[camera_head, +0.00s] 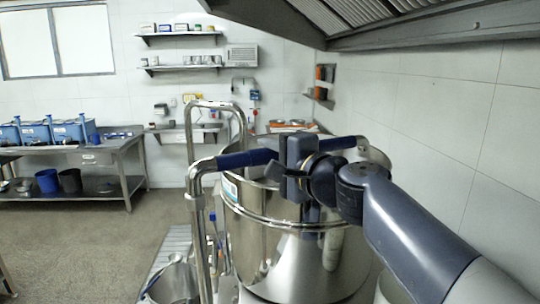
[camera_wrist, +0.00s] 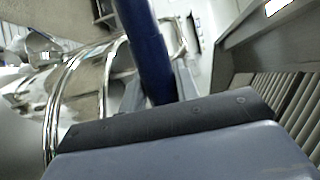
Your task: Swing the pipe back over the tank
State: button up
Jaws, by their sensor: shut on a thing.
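The steel pipe (camera_head: 196,215) stands upright at the left of the tank and bends at its top into a level arm with a blue sleeve (camera_head: 245,158). That arm crosses above the open steel tank (camera_head: 290,235). My gripper (camera_head: 298,160) is shut around the blue sleeve, above the tank's near rim. In the wrist view the blue sleeve (camera_wrist: 147,50) runs down between my jaws (camera_wrist: 165,95), and shiny curved steel (camera_wrist: 75,95) shows at the left.
A grey hood (camera_head: 430,25) hangs above at the right, near the tiled wall (camera_head: 430,125). A steel bucket (camera_head: 175,285) is at the lower left of the tank. A bench (camera_head: 110,147) with blue boxes stands at the far left. Floor between them is clear.

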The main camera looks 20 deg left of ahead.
grip_shut()
jog(key=shift+w+a+n+g+y+b, duration=0.45)
jog(key=shift+a+n+g, duration=0.25)
jog(key=shift+g, duration=0.3)
jog(key=shift+w+a+n+g+y+b, duration=0.4)
jog(key=shift+a+n+g, duration=0.25)
jog(key=shift+g, duration=0.35)
jog(key=o, duration=0.6)
grip_release()
jog(key=shift+w+a, duration=0.1)
jog(key=shift+a, duration=0.05)
